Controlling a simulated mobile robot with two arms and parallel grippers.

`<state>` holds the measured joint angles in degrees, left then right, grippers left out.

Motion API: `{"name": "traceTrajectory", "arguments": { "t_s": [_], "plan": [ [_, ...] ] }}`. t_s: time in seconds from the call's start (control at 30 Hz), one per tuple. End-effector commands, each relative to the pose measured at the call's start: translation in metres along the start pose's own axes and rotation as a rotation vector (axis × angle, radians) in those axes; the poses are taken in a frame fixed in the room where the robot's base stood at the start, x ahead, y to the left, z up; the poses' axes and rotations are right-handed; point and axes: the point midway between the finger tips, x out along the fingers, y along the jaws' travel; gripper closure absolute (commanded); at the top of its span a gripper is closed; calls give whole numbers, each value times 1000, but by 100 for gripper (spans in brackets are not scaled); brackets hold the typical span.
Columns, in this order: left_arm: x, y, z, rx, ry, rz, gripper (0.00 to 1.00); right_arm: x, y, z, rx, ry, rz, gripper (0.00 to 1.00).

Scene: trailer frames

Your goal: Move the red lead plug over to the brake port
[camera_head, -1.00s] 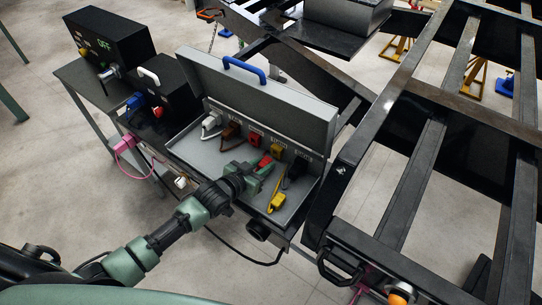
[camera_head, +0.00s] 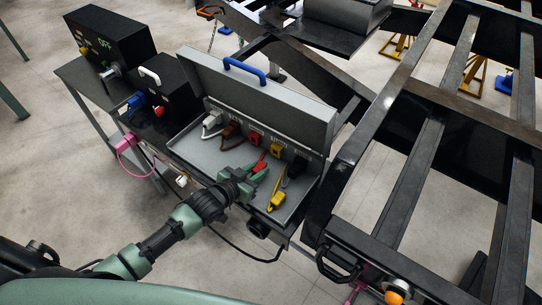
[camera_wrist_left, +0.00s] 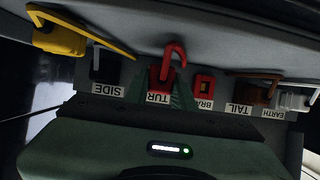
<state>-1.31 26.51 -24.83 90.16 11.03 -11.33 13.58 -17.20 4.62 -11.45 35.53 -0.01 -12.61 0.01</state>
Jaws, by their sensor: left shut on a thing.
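My left gripper (camera_head: 260,172) is shut on the red lead plug (camera_head: 261,160) inside the open grey case, held apart from the back panel. In the left wrist view the red plug (camera_wrist_left: 165,78) sits between the green fingers (camera_wrist_left: 167,95), in front of the TURN label, and hides the port there. The brake port (camera_head: 254,139) is a red socket on the case's back panel. It also shows in the left wrist view (camera_wrist_left: 205,86), just right of the plug, its label partly covered. My right gripper is not in view.
White (camera_head: 212,120) and brown (camera_head: 232,131) plugs sit at the panel's left ports, a black one (camera_head: 295,166) at the right. A yellow port (camera_head: 277,149) is between. A yellow plug (camera_head: 276,201) lies in the case. The raised lid (camera_head: 260,100) stands behind; a black frame (camera_head: 350,170) is close right.

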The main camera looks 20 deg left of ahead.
Motion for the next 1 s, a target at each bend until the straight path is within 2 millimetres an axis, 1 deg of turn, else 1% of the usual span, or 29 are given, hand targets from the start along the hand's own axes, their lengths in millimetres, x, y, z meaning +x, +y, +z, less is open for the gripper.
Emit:
{"name": "traceTrajectory", "arguments": {
  "t_s": [0.17,0.27,0.47,0.53,0.7,0.8,1.0],
  "plan": [
    [0,-2,0,1,0,0,100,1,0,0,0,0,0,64],
    [0,-11,1,3,0,-1,100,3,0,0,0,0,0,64],
    [2,-49,2,8,0,-2,100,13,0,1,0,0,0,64],
    [1,-65,2,7,0,-4,100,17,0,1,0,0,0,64],
    [2,-94,3,5,-1,-3,100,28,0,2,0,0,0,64],
    [18,-90,-5,0,5,1,100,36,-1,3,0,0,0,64],
    [38,-90,-14,-1,3,0,100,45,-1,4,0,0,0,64]
  ]
}}
